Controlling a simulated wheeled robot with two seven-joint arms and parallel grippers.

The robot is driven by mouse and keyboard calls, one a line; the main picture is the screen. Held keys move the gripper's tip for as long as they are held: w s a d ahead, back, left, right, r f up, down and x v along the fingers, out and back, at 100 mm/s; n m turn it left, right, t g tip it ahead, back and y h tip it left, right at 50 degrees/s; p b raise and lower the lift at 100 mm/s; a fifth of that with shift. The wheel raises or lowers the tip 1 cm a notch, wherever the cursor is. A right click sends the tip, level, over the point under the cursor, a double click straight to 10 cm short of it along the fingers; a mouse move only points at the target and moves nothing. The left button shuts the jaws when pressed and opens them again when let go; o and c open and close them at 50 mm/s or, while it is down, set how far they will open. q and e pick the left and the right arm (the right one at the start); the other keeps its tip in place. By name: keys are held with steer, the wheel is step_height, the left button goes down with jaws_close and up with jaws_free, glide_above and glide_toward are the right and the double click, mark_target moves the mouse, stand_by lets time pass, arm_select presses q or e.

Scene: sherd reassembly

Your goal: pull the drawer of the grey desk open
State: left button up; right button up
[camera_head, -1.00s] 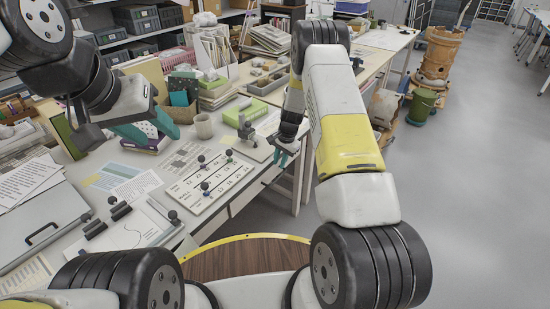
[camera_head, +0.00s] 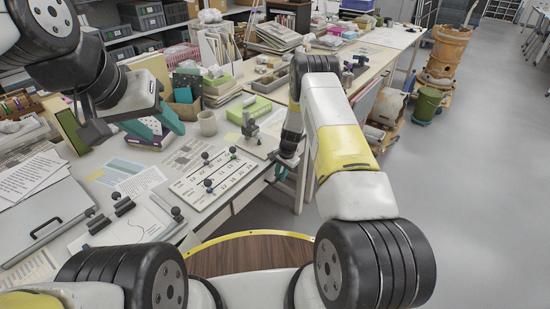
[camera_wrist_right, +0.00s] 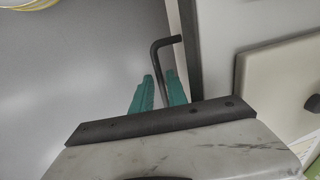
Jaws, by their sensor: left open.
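The grey desk (camera_head: 225,214) runs along the left of the head view, its front facing me. A dark bent drawer handle (camera_wrist_right: 154,58) shows in the right wrist view, standing out from a dark strip along the desk's edge. My right gripper (camera_wrist_right: 159,76) has its teal fingers apart, one on each side of the handle, with small gaps visible. In the head view my right gripper (camera_head: 287,165) is low at the desk's front edge, and the handle is hidden there. My left gripper (camera_head: 155,128) is open and empty above the desk top. I cannot make out any drawer gap.
A white numbered board (camera_head: 215,180) with small black-knobbed clamps lies on the desk. Clear grey floor (camera_head: 480,180) lies to the right.

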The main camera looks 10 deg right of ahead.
jaws_close()
stand_by(1.3)
